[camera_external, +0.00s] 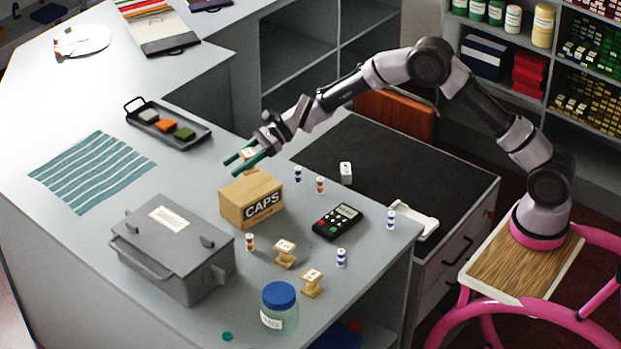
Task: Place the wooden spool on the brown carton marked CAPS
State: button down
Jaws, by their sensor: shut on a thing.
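The brown carton marked CAPS (237,205) stands closed on the grey counter, its printed side facing the lower right. My gripper (239,163) has teal fingers and is shut on a wooden spool (249,153) just above the carton's far top edge. The fingers hide part of this spool, and I cannot tell whether it touches the carton.
A grey metal box (170,250) stands left of the carton. A dark tray (190,140) and striped cloth (92,172) lie behind. The counter between cloth and carton is clear.

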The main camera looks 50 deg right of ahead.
aim_at(239, 191)
jog(key=shift+f, duration=2.75)
jog(key=shift+f, duration=0.15)
jog(key=shift+c, duration=1.4)
grip_release()
